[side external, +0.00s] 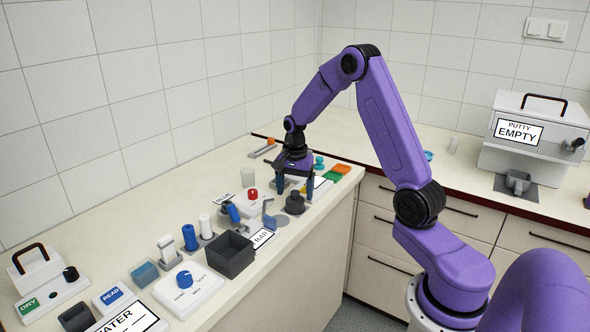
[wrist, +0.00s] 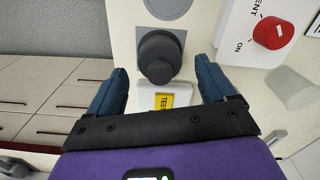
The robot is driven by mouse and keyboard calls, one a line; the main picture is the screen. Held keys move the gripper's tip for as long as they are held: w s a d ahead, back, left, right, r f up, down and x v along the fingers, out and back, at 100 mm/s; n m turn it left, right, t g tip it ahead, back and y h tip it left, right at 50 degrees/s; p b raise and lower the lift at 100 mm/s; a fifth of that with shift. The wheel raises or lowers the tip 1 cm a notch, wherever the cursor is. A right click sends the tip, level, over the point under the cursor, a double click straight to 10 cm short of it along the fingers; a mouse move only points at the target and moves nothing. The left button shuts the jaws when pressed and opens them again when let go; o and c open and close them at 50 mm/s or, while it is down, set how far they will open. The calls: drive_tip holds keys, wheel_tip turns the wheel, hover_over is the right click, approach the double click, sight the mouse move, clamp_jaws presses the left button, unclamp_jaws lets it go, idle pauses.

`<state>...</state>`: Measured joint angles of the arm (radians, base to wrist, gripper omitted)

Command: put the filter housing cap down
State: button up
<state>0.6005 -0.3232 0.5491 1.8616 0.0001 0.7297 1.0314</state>
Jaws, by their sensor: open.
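The dark grey round piece with a narrower knob on top, which I take to be the filter housing cap (side external: 295,204), stands upright on the counter near its front edge. In the wrist view the cap (wrist: 160,57) shows knob toward the camera, just beyond and between my fingertips, with a gap on both sides. My gripper (side external: 295,187) points down above and slightly behind it, its blue fingers spread. In the wrist view my gripper (wrist: 162,68) is open and empty.
A white piece with a yellow TEST label (wrist: 174,100) lies close to the cap. A white box with a red knob (side external: 252,193) stands to the left. A black open bin (side external: 231,256) and several blue and white items crowd the counter further left. Orange and green pads lie right.

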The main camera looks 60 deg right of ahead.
sight(295, 192)
wheel_tip(295, 192, up, 9)
drive_tip(key=s+a+r+n, duration=0.1)
drive_tip(key=s+a+n, duration=0.45)
drive_tip(key=a, duration=0.35)
drive_tip(key=s+a+r+n, duration=0.1)
drive_tip(key=s+a+n, duration=0.5)
drive_tip(key=a, duration=0.4)
drive_tip(key=s+a+n, duration=0.2)
drive_tip(key=s+n, duration=0.6)
drive_tip(key=s, duration=0.1)
drive_tip(key=s+a+f+n, duration=0.1)
drive_tip(key=s+a+n, duration=0.1)
drive_tip(key=s+n, duration=0.6)
drive_tip(key=shift+s+f, duration=0.15)
drive_tip(key=shift+s, duration=0.95)
